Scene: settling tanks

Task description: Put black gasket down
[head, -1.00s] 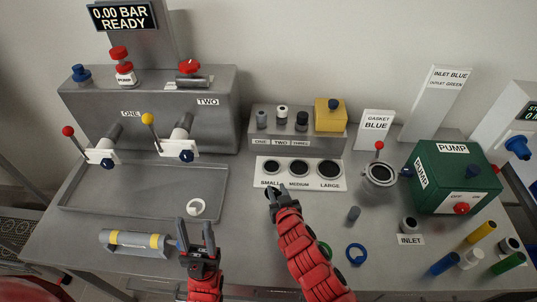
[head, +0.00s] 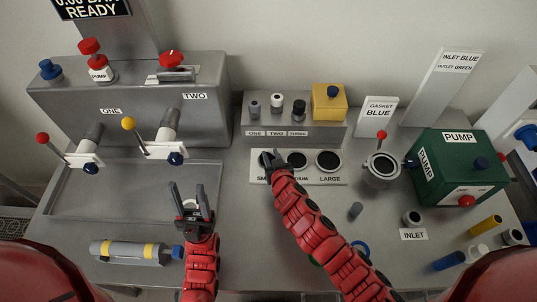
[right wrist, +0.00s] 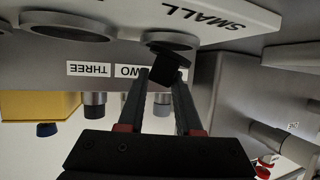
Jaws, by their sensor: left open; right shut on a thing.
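My right gripper (head: 268,160) is over the small spot at the left end of the white sizing board (head: 309,181), partly covering its label. In the right wrist view it (right wrist: 160,82) is shut on a small black piece, the black gasket (right wrist: 162,72). The gasket is at the small spot; whether it touches the board I cannot tell. The medium (head: 297,160) and large (head: 328,161) spots show dark round faces. My left gripper (head: 192,200) is open and apart from the board, in front of a white ring that it partly hides.
A grey block (head: 291,133) marked ONE, TWO, THREE stands behind the board. A metal cup (head: 382,173) with a red-knobbed lever and a green pump (head: 456,172) are to the right. A blue ring (head: 361,247) lies near my right arm. A grey tray (head: 120,210) is at left.

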